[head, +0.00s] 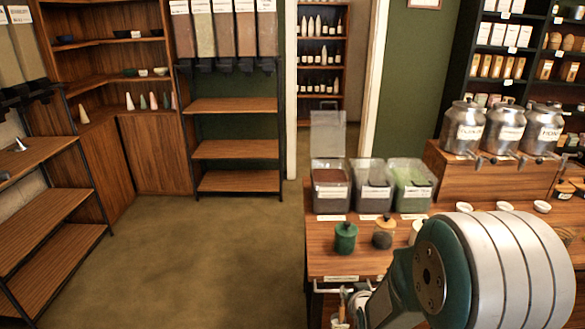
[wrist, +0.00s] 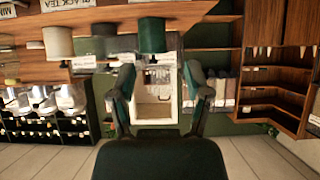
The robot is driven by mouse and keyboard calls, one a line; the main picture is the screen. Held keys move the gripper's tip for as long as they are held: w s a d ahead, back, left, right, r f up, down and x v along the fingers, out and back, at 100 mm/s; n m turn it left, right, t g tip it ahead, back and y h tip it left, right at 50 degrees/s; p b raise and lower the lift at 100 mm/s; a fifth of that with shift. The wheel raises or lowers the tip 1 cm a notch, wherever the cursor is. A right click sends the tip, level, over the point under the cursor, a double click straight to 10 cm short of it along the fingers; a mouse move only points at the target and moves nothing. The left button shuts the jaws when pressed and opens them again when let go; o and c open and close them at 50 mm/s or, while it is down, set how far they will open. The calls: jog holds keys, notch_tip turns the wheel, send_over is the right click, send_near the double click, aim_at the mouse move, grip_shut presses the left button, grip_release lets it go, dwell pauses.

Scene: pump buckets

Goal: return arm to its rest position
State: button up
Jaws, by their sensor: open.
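My gripper (wrist: 160,75) shows in the wrist view with its two green fingers spread apart and nothing between them. Beyond the fingers is a pale, lit opening. The wrist view is upside down, with the counter along its top. My arm fills the lower right of the head view, over the counter (head: 340,262); my fingers cannot be made out there. The green jar also shows in the wrist view (wrist: 152,36), apart from the fingers.
Three clear bins (head: 331,190) stand behind the jars, the left one with its lid raised. Metal urns (head: 461,130) sit on a wooden riser (head: 480,180), with small white bowls (head: 543,206) in front. Shelving (head: 235,150) lines the back. The floor (head: 200,250) at left is clear.

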jog(key=s+r+g, duration=0.3)
jog(key=s+r, duration=0.6)
jog(key=s, duration=0.4)
jog(key=s+r+g, duration=0.2)
jog(key=s+r, duration=0.8)
jog(key=s, duration=0.3)
jog(key=shift+r+g, duration=0.3)
jog(key=shift+g, duration=0.1)
jog(key=shift+w, duration=0.1)
dwell(0.4)
